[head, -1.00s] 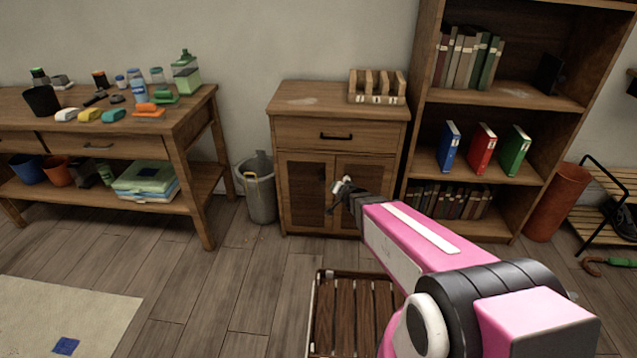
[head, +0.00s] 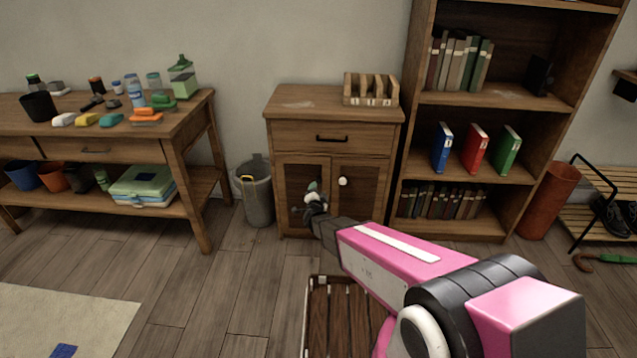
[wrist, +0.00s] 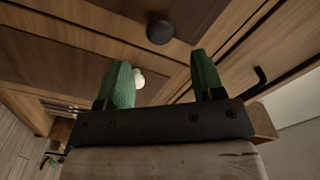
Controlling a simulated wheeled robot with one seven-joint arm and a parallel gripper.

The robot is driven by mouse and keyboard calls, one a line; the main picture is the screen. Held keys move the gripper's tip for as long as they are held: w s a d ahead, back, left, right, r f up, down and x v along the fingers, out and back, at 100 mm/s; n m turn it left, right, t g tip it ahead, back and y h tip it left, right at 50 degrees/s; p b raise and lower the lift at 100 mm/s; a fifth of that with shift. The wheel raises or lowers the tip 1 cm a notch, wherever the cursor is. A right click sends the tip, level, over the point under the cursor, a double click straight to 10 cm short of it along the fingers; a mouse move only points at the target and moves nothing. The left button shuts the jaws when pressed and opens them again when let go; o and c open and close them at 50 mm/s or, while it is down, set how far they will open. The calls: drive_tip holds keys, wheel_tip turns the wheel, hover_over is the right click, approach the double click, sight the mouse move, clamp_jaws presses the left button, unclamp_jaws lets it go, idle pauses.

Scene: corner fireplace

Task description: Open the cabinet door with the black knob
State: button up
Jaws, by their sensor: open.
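The wooden cabinet (head: 335,106) has two doors below a drawer. The black knob (wrist: 160,32) shows in the wrist view, above and between my fingertips and apart from them. In the head view I cannot make it out near my gripper. The left door (head: 296,175) carries it. A white knob (head: 343,181) sits on the right door (head: 368,188); it also shows in the wrist view (wrist: 139,78) beside one finger. My gripper (head: 309,205) is open and empty in front of the left door, its green fingers (wrist: 163,72) spread. Both doors look shut.
The drawer has a black bar handle (head: 332,139). A grey bin (head: 258,195) stands left of the cabinet, a bookshelf (head: 410,130) right of it. A slatted wooden crate (head: 338,310) is on the floor under my arm.

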sight(319, 181)
drive_tip(key=w, duration=0.8)
drive_tip(key=shift+d, duration=0.1)
drive_tip(key=shift+s, duration=0.1)
clamp_jaws()
